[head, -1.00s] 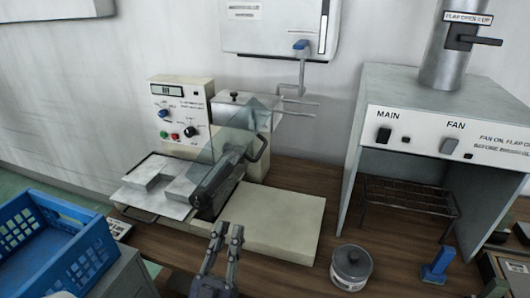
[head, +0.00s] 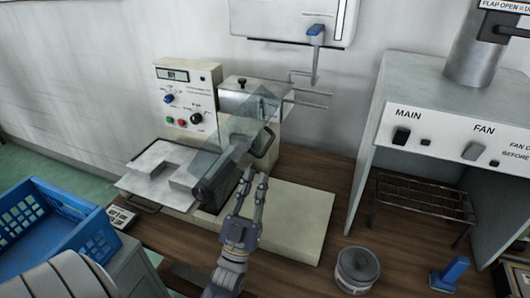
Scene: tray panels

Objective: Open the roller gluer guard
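The roller gluer (head: 188,98) stands on the bench, with a cream control panel at its left. Its guard (head: 250,118) is a clear tilted sheet above the dark roller (head: 222,182). A dark loop handle (head: 266,146) is at the guard's right side. My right gripper is not in view.
A blue crate (head: 95,232) is at the lower left. A lidded pot (head: 357,266) and a blue stand (head: 449,274) are at the front right. A fume hood (head: 400,90) with a wire rack (head: 425,196) stands at the right. A cream board (head: 300,222) lies right of the gripper.

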